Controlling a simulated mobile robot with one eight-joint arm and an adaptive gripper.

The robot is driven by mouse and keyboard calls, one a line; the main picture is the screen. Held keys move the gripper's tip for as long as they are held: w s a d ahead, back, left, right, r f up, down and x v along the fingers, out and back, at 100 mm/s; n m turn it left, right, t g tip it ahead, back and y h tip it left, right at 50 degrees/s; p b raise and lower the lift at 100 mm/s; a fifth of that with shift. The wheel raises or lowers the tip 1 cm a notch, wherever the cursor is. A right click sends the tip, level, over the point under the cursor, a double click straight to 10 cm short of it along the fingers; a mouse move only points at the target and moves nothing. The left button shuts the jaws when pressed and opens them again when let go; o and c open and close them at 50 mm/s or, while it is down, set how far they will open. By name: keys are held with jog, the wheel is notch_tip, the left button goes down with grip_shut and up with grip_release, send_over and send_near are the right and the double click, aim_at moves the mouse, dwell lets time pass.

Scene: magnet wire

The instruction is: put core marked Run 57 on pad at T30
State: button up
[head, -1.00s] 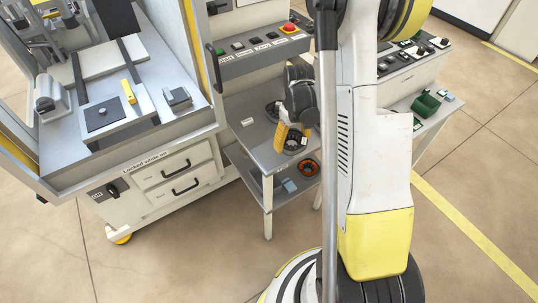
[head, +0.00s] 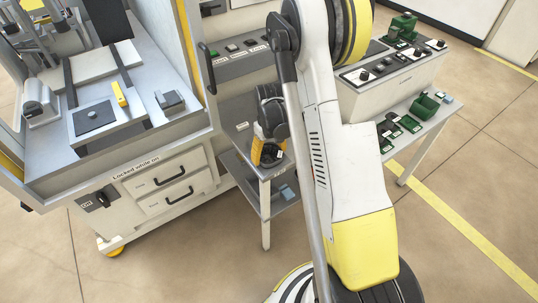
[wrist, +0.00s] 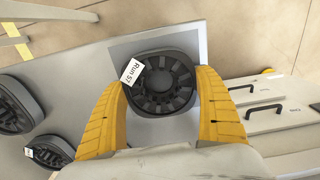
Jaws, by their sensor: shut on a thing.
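The dark grey slotted ring core (wrist: 162,84) carries a white tag reading "Run 57" (wrist: 131,71). In the wrist view it sits between the two yellow fingers of my gripper (wrist: 163,98), which are shut on it from both sides. In the head view my gripper (head: 267,153) is at the front of the small grey side table (head: 240,143), with the dark core barely visible between the fingers. I cannot tell its height above the table. A dark square pad (head: 96,114) lies on a plate in the machine at left. No T30 mark is readable.
Two other dark cores (wrist: 14,104) (wrist: 48,152) lie at left in the wrist view. The machine cabinet has drawers (head: 164,183) and a yellow block (head: 120,94) on its deck. A second bench (head: 413,125) with green parts stands at right. Open floor lies in front.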

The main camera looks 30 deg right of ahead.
jog(key=shift+f, duration=0.3)
jog(key=o, duration=1.4)
jog(key=shift+r, duration=0.1)
jog(key=shift+c, duration=0.2)
jog(key=shift+r, duration=0.1)
notch_tip(320, 180, up, 12)
jog(key=p, duration=0.5)
notch_tip(320, 180, up, 8)
jog(key=t, duration=0.1)
send_over(263, 159)
jog(key=s+a+r+t, duration=0.6)
jog(key=s+a+r, duration=0.6)
jog(key=s, duration=0.4)
jog(key=shift+s+r, duration=0.15)
jog(key=shift+r, duration=0.4)
jog(key=shift+a, duration=0.1)
